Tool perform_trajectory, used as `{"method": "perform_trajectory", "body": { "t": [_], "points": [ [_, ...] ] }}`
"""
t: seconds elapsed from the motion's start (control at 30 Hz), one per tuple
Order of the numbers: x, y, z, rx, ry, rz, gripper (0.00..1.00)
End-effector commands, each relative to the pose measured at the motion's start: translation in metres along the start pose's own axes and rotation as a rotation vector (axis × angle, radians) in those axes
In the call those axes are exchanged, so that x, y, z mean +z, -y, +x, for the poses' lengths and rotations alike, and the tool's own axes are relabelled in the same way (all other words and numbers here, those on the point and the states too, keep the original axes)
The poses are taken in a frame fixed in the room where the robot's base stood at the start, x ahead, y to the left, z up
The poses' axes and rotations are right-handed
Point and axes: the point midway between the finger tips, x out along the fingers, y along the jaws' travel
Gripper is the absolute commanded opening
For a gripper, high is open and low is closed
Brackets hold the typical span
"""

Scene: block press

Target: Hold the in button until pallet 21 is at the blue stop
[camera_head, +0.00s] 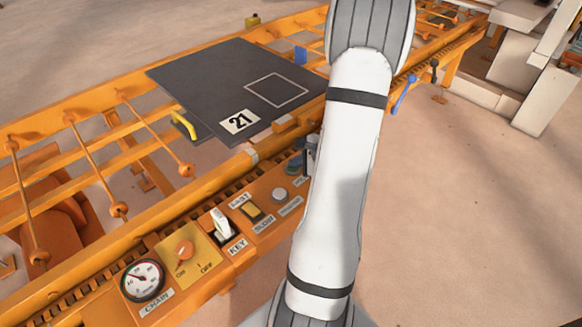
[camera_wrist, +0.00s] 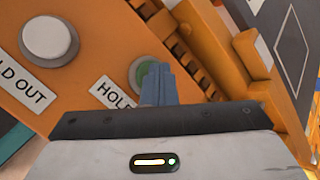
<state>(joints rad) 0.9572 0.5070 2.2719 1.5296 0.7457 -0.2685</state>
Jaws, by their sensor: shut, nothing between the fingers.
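Pallet 21 (camera_head: 215,85) is a dark flat plate with a white "21" label, lying on the orange conveyor. The blue stop (camera_head: 300,55) stands just beyond its far right edge; a small gap seems to show. The green button (camera_wrist: 144,72), with a partly hidden "HOLD" label, is on the orange panel in the wrist view. My gripper (camera_wrist: 159,70) is shut and empty, its fingertips over the green button and covering part of it. I cannot tell how far it is pressed. In the head view my arm hides most of the gripper.
A white button (camera_wrist: 48,38) labelled "HOLD OUT" sits beside the green one. A yellow stop (camera_head: 184,124) is at the pallet's near left edge.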

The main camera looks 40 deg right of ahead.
Motion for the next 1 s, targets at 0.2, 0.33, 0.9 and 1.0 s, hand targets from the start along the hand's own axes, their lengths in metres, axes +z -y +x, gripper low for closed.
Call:
{"method": "perform_trajectory", "body": {
  "t": [0.2, 0.33, 0.9, 1.0],
  "points": [
    [0.001, 0.001, -0.002, 0.000, 0.000, 0.000, 0.00],
    [0.005, 0.005, -0.006, 0.000, 0.000, 0.000, 0.00],
    [0.010, 0.011, -0.014, 0.000, 0.000, 0.000, 0.00],
    [0.014, 0.014, -0.019, -0.001, 0.000, -0.001, 0.00]
  ]
}}
